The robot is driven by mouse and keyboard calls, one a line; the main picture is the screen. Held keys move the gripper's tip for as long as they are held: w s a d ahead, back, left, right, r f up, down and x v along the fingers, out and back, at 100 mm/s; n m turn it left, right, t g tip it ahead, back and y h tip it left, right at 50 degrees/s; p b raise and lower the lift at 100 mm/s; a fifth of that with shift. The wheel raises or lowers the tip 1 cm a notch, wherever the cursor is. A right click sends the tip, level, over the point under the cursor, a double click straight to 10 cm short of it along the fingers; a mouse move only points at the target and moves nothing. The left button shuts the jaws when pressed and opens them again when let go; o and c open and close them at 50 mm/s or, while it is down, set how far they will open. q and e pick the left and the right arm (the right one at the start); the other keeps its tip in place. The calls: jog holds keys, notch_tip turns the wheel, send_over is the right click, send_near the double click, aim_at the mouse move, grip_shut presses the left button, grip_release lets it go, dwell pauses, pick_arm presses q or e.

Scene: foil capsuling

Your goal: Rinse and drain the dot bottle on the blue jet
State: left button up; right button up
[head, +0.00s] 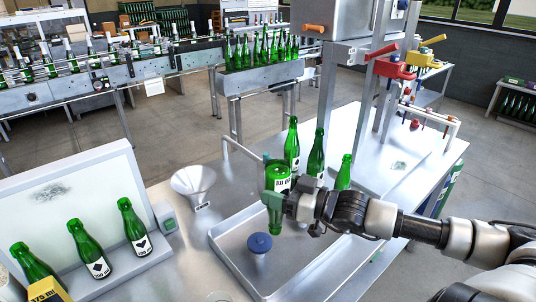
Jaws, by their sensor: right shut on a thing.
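My right gripper (292,205) is shut on a green bottle (277,182), around its neck and shoulder side. The bottle is upside down, base up and neck pointing down, above the metal tray (226,262). Its white label shows inverted print, too small to tell whether it bears a dot. A round blue jet head (259,243) stands in the tray, to the lower left of the bottle's mouth and apart from it in the picture. My left gripper is not in view.
Upright green bottles (292,146) stand behind my right gripper. A metal funnel (194,181) is left of the tray. Several labelled bottles (88,248) lean on a rack at lower left. A press with red (381,50) and yellow handles stands at back right.

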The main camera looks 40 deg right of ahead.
jog(key=shift+s+r+p, duration=0.2)
jog(key=shift+s+p, duration=0.45)
jog(key=shift+p, duration=0.3)
jog(key=shift+s+f, duration=0.15)
jog(key=shift+f, duration=0.35)
jog(key=w+b, duration=0.2)
jog(key=w+f+b, duration=0.1)
jog(key=w+b, duration=0.1)
jog(key=shift+a, duration=0.25)
pick_arm(q)
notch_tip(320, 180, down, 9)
jog(key=b, duration=0.8)
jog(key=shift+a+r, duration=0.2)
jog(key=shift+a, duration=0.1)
pick_arm(e)
jog(key=w+f, duration=0.3)
jog(key=f, duration=0.3)
jog(key=shift+w+a+f, duration=0.15)
jog(key=shift+w+f, duration=0.05)
jog(key=shift+w, duration=0.15)
